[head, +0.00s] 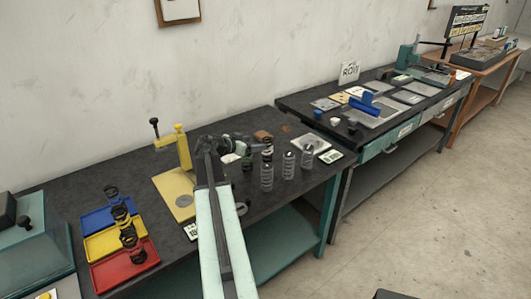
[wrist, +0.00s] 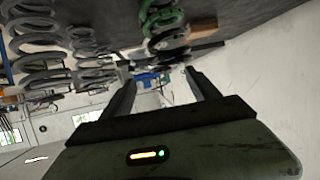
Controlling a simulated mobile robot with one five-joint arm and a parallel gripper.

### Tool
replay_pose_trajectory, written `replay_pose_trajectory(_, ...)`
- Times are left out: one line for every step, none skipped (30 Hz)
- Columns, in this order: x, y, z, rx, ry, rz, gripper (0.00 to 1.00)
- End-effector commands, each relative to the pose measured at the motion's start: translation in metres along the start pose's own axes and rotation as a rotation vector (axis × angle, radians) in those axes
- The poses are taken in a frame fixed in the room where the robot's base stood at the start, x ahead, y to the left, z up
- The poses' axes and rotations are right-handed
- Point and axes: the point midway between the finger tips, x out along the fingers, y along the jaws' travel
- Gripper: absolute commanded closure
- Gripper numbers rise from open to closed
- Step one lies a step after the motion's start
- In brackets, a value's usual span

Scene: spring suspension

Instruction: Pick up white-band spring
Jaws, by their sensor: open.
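Several springs stand on the dark bench at the right of my arm. Grey coil springs stand in front, a left one (head: 267,176), a middle one (head: 288,165) and a right one (head: 306,158). A dark spring (head: 267,150) is behind them. In the wrist view, grey springs (wrist: 35,50) fill the upper left, with a green spring (wrist: 165,20) and a dark coil at top centre. My gripper (wrist: 158,75) is open, with nothing between its fingers. In the head view my gripper (head: 238,148) is beside the springs, on their left.
Blue (head: 96,222), yellow (head: 100,246) and red (head: 110,274) trays with dark springs are at the left. A yellow press stand (head: 180,150) is behind my arm. A white plate (head: 312,146) lies right of the springs. Another bench (head: 292,103) adjoins at the right.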

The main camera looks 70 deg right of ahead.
Motion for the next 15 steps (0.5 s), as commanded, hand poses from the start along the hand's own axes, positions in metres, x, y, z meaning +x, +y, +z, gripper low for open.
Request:
replay_pose_trajectory(0.004, -0.001, 0.001, 0.0, 0.0, 0.0, 0.3)
replay_pose_trajectory(0.007, -0.001, 0.001, 0.0, 0.0, 0.0, 0.3)
replay_pose_trajectory(0.013, -0.001, 0.002, 0.0, 0.0, 0.0, 0.3)
replay_pose_trajectory(0.017, -0.002, 0.002, 0.0, 0.0, 0.0, 0.3)
replay_pose_trajectory(0.021, -0.001, 0.002, -0.001, 0.0, 0.001, 0.3)
replay_pose_trajectory(0.025, -0.001, 0.002, -0.001, 0.0, 0.001, 0.3)
replay_pose_trajectory(0.026, -0.001, 0.001, -0.001, 0.0, 0.001, 0.3)
replay_pose_trajectory(0.026, -0.001, 0.001, -0.001, 0.0, 0.0, 0.3)
replay_pose_trajectory(0.026, 0.0, 0.0, -0.002, 0.0, 0.0, 0.3)
replay_pose_trajectory(0.027, -0.001, 0.0, -0.001, -0.001, 0.0, 0.3)
replay_pose_trajectory(0.029, -0.001, 0.0, -0.001, -0.001, 0.0, 0.3)
replay_pose_trajectory(0.034, -0.001, 0.001, -0.001, -0.001, 0.0, 0.3)
replay_pose_trajectory(0.038, -0.001, 0.001, -0.001, -0.001, 0.0, 0.3)
replay_pose_trajectory(0.043, -0.001, 0.001, 0.0, 0.0, 0.0, 0.3)
replay_pose_trajectory(0.051, -0.001, 0.001, 0.0, -0.001, 0.001, 0.3)
